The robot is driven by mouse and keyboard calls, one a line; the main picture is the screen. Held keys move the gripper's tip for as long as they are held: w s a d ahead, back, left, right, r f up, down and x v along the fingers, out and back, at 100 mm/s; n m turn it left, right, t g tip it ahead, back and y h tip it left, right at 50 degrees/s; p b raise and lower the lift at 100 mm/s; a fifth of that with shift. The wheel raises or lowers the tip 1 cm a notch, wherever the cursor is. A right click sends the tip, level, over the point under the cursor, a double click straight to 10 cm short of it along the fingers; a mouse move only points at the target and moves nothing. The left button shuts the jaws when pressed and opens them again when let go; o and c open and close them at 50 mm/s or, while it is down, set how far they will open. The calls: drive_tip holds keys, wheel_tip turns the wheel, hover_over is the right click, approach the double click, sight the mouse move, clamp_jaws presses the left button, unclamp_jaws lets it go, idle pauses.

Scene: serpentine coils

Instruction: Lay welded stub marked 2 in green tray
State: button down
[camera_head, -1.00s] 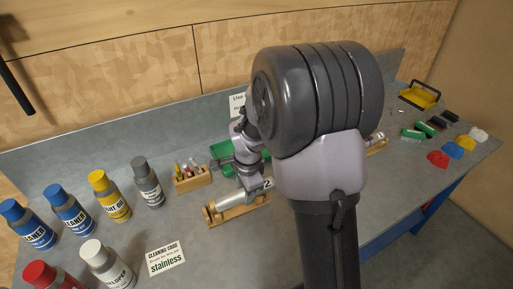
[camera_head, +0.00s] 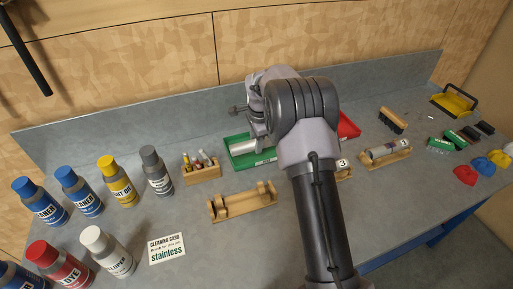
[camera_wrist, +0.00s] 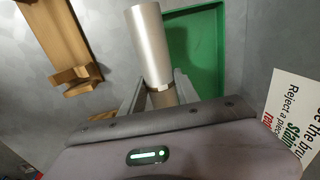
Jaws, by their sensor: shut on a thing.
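The welded stub, a silver cylinder, (camera_head: 243,147) is held over the green tray (camera_head: 236,163) in the head view; its number is not visible now. My gripper (camera_wrist: 160,92) is shut on the stub (camera_wrist: 150,45) around its darker band in the wrist view. The green tray (camera_wrist: 207,60) shows behind and to the right of the stub there. I cannot tell whether the stub touches the tray floor. My arm hides the tray's right part in the head view.
The wooden cradle (camera_head: 243,204) in front of the tray is empty. A red tray (camera_head: 348,126) and another cradled stub (camera_head: 384,150) are to the right. A sign (camera_wrist: 294,122) stands near the tray in the wrist view.

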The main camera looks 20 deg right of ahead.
drive_tip(key=shift+w+d, duration=0.2)
drive_tip(key=shift+w, duration=0.1)
drive_tip(key=shift+f+b, duration=1.1)
drive_tip(key=shift+f, duration=1.25)
drive_tip(key=c, duration=0.9)
unclamp_jaws()
drive_tip(key=shift+r, duration=0.1)
wheel_tip(320, 180, up, 14)
drive_tip(key=s+p, duration=0.2)
drive_tip(key=p, duration=0.2)
drive_tip(key=s+a+r+n+t, duration=0.1)
drive_tip(key=s+a+r+n, duration=0.25)
drive_tip(key=s+r, duration=0.3)
drive_tip(key=s+a+r+n+t, duration=0.1)
drive_tip(key=s+a+r+n, duration=0.1)
drive_tip(key=s+a+r, duration=0.4)
drive_tip(key=s+a+n+t+y, duration=0.1)
drive_tip(key=s+a+n, duration=0.2)
drive_tip(key=s, duration=0.9)
drive_tip(key=s+a+n+t+y, duration=0.1)
drive_tip(key=s+n, duration=0.4)
drive_tip(key=s, duration=0.7)
drive_tip(key=shift+s+a+r, duration=0.2)
drive_tip(key=shift+a, duration=0.7)
